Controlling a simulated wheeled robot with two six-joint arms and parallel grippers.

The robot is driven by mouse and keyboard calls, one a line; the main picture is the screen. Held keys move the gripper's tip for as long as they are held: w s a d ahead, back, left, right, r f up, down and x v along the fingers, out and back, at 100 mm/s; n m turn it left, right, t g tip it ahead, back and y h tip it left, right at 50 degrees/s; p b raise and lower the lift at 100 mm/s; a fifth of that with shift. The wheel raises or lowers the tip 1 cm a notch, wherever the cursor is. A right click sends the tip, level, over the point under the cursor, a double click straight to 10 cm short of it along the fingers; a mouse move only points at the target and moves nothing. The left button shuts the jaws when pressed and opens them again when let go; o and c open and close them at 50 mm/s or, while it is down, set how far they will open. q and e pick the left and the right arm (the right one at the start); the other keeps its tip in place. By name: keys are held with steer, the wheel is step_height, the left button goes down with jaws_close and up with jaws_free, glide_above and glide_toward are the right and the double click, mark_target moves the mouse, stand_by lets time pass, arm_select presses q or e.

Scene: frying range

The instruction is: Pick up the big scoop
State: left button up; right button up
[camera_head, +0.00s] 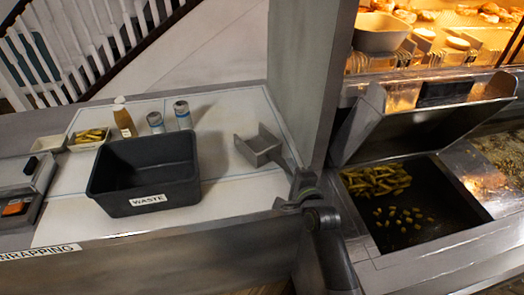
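The big scoop (262,147) is a grey metal scoop with a square, open pan. It lies on the white counter right of the black bin, its handle running down and right toward my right gripper. My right gripper (296,190) is at the handle's end, by the counter's front edge and the grey post. The handle end is partly hidden there, and I cannot tell whether the fingers are closed on it. My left gripper is not in view.
A black bin labelled WASTE (146,174) stands left of the scoop. Behind it are two cans (184,114), a bottle (124,121) and a small tray (89,138). A grey post (306,75) rises right of the scoop, with a fries basin (420,215) beyond.

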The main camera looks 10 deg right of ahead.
jaws_close()
step_height(320, 180, up, 10)
steer(key=shift+r, duration=0.1)
stand_by(0.5)
